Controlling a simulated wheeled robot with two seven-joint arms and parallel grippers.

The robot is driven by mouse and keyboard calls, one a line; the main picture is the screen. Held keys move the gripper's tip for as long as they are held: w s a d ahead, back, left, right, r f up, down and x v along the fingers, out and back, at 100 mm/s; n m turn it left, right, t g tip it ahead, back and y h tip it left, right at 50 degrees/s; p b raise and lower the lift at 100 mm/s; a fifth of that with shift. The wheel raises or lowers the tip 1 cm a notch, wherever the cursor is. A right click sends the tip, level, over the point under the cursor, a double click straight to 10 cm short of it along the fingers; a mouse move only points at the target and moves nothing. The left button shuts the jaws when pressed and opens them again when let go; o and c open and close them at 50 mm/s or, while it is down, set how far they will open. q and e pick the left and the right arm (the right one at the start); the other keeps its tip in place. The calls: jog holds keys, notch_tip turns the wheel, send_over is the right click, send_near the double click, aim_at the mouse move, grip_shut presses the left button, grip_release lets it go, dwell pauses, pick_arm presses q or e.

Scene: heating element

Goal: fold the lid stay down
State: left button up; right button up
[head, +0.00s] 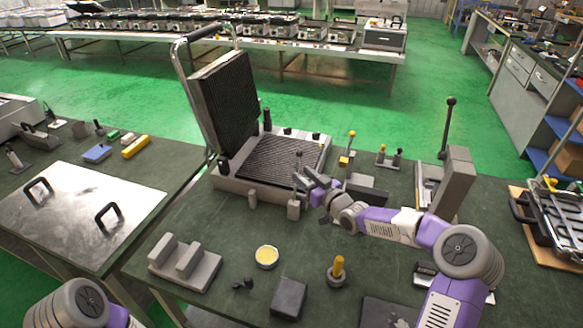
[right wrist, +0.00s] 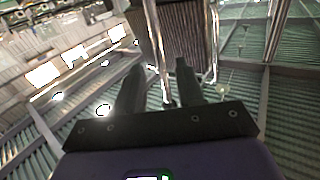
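The contact grill stands on the green-topped bench with its ribbed lid (head: 225,100) raised and its ribbed lower plate (head: 280,158) exposed. The lid also shows in the right wrist view (right wrist: 188,32). My right gripper (head: 307,178) is at the grill's front right corner. In the right wrist view its two fingers (right wrist: 160,85) are apart. A thin shiny metal rod (right wrist: 155,50) runs down between them, with gaps visible; I cannot tell for sure whether it is the lid stay. In the head view the gripper hides that area. My left gripper is out of view.
A yellow-topped round tin (head: 266,256), a yellow-handled stamp (head: 338,270) and grey blocks (head: 186,258) are on the front bench. A metal plate with handles (head: 75,210) lies left.

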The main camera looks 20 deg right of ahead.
jog(key=shift+x, duration=2.8)
jog(key=shift+s+a, duration=0.1)
grip_shut()
